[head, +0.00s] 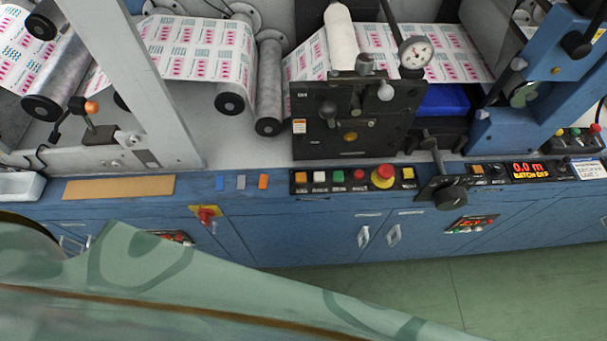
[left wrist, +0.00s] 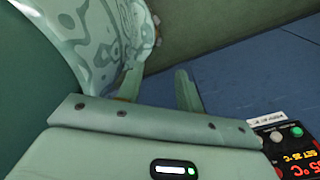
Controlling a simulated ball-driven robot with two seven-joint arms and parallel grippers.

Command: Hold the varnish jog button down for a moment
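I cannot tell which button is the varnish jog button, as the labels are too small to read. In the head view a row of buttons on a black panel (head: 355,180) runs along the machine's front ledge, with orange, white, green, red and yellow buttons and a red mushroom button (head: 383,176). My left gripper (left wrist: 158,90) shows in the left wrist view, its two fingers apart with nothing seen between them. A small panel (left wrist: 290,150) with a red and yellow display and white and green buttons is at that view's right edge, apart from the fingers. My right gripper is not in view.
My green arm covers the head view's lower left. A red-and-yellow rotary switch (head: 206,215) and a display panel (head: 472,224) are on the blue cabinet front. A black knob (head: 450,197) juts out from the ledge. Green floor (head: 500,290) is clear at lower right.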

